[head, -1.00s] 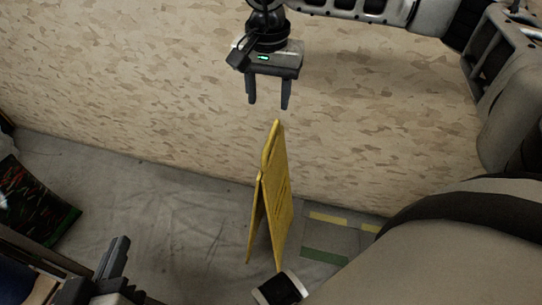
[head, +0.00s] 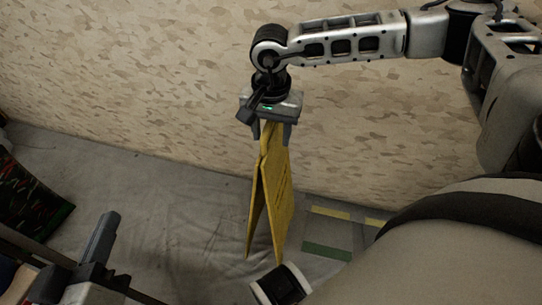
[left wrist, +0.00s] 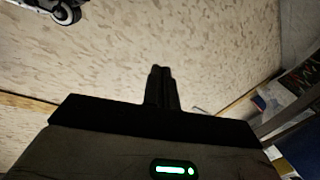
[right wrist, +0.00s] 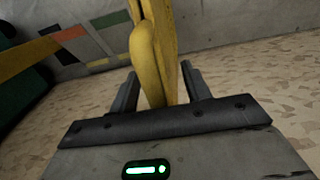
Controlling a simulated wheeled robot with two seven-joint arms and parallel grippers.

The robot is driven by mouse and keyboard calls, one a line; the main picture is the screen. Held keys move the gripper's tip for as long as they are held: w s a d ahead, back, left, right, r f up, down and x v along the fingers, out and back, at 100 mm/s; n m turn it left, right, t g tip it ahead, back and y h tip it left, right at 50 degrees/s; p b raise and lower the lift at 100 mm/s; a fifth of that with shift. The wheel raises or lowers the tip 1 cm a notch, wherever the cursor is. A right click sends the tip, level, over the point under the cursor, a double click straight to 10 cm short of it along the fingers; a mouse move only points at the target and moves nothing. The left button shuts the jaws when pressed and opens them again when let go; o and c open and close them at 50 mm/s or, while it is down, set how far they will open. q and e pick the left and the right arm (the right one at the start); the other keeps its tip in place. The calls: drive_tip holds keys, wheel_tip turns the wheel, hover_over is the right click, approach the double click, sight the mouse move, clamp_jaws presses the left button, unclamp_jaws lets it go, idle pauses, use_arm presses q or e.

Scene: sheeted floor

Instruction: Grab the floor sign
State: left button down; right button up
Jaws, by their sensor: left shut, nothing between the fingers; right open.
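The yellow floor sign (head: 270,195) stands upright like a narrow tent in the middle of the head view. My right gripper (head: 272,135) is directly above it, pointing down, with its fingers on either side of the sign's top edge. In the right wrist view the sign (right wrist: 153,60) rises between the open fingers of that gripper (right wrist: 160,90), with a gap showing at the right finger. My left gripper (head: 108,235) is at the lower left of the head view, away from the sign. In the left wrist view its fingers (left wrist: 161,75) are together and empty.
A speckled beige surface (head: 150,90) spans the top of the head view. Grey sheeting (head: 150,205) lies below it, with yellow and green strips (head: 327,251) right of the sign. A dark multicoloured item (head: 30,205) is at the far left.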

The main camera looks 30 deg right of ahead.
drive_tip(key=shift+f, duration=0.55)
clamp_jaws()
drive_tip(key=shift+r, duration=0.1)
idle(0.9)
drive_tip(key=shift+w+r, duration=0.1)
